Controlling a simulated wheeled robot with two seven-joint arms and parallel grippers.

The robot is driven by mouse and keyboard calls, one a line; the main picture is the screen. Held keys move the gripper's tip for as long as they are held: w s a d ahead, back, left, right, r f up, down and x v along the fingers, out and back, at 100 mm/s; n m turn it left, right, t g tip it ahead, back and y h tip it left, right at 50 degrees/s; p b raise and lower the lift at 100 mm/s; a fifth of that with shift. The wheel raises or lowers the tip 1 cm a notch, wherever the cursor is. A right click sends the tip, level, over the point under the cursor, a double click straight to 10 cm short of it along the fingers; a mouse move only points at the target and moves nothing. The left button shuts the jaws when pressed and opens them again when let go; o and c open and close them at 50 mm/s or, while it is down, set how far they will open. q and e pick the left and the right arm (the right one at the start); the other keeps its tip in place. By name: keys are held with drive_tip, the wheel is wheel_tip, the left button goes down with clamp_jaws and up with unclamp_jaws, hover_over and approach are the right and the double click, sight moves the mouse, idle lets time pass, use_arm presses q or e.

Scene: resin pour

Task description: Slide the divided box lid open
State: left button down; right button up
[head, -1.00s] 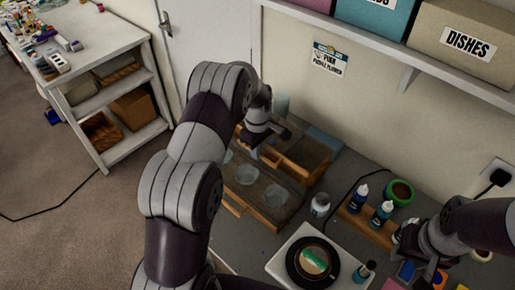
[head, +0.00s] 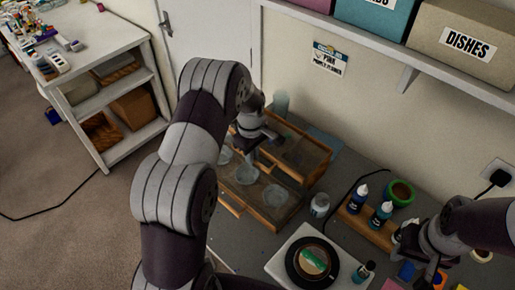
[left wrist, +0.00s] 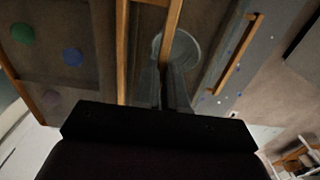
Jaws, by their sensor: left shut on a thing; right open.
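The divided wooden box (head: 292,222) stands on the grey table, with clear round cups (head: 276,195) in its near part. The dark, see-through lid (head: 303,152) in a wooden frame lies over its far right part. My left gripper (head: 243,158) is over the middle of the box. In the left wrist view its fingers (left wrist: 165,88) are shut on a thin wooden bar (left wrist: 171,30), seemingly the lid's edge; a clear cup (left wrist: 180,48) shows below. My arm hides the box's left side. My right gripper (head: 398,248) is open beside the bottles, partly hidden.
Dropper bottles (head: 381,214) stand in a wooden rack right of the box, with a green tape roll (head: 400,193) behind. A small jar (head: 319,205) and a white tray (head: 285,262) with a dark round dish (head: 305,262) are close in front.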

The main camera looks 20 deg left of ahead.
use_arm(q)
drive_tip(key=s+a, duration=0.3)
drive_tip(key=s, duration=0.6)
drive_tip(key=shift+s+a+r+p, duration=0.2)
drive_tip(key=shift+a+r+p, duration=0.05)
drive_tip(key=shift+a+p, duration=0.1)
drive_tip(key=c, duration=1.3)
unclamp_jaws()
drive_tip(key=shift+o, duration=0.5)
drive_tip(key=shift+s+d, duration=0.15)
drive_tip(key=shift+s, duration=0.1)
wheel_tip(320, 180, up, 13)
drive_tip(key=b, duration=0.3)
drive_tip(key=shift+f, duration=0.15)
